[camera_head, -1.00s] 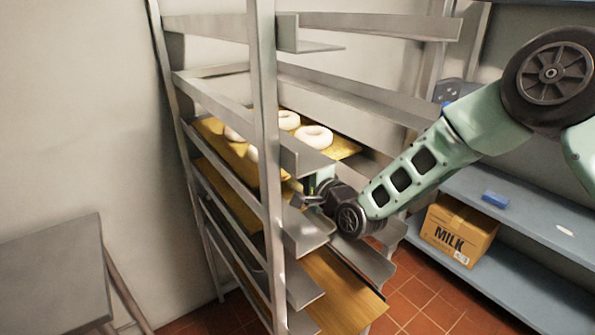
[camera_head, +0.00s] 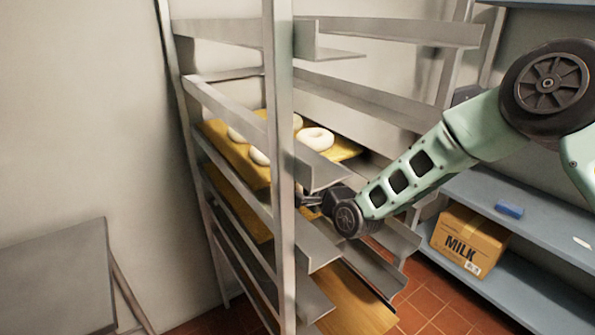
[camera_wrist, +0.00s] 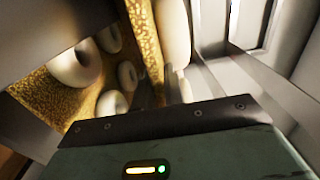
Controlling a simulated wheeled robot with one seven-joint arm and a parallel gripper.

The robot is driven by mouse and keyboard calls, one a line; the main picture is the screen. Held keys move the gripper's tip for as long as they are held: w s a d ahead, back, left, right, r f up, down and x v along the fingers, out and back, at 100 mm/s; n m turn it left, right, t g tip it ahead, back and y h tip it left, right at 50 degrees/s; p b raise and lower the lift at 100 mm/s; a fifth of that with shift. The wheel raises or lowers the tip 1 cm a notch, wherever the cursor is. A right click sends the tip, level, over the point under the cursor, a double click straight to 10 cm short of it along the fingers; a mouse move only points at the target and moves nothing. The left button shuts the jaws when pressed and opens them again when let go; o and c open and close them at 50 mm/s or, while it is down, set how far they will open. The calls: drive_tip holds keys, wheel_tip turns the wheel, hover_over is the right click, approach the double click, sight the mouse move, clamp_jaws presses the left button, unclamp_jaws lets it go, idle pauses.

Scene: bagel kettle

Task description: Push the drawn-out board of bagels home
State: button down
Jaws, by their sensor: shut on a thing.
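The board of bagels (camera_head: 232,151) is a yellow, meal-dusted board lying in the metal rack (camera_head: 282,225). Several pale bagels (camera_head: 317,138) sit on it, and a rack post hides part of it. In the wrist view the board (camera_wrist: 50,100) and its bagels (camera_wrist: 112,104) show close up at left and centre. My gripper (camera_head: 312,199) is at the rack, just right of the front post and below the bagels. It is shut on the board's edge (camera_wrist: 150,35), though the rack's rails partly hide the contact in the head view.
Other boards lie lower in the rack, one sticking out (camera_head: 352,305) at lower right. The rack's angled rails (camera_head: 320,170) are close around my gripper. A blue shelf (camera_head: 540,230) with a milk box (camera_head: 468,240) stands at right. A grey panel (camera_head: 60,275) is at left.

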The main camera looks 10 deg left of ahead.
drive_tip(key=c, duration=1.3)
unclamp_jaws()
drive_tip(key=v, duration=0.7)
drive_tip(key=shift+s+d, duration=0.1)
drive_tip(key=shift+s, duration=0.05)
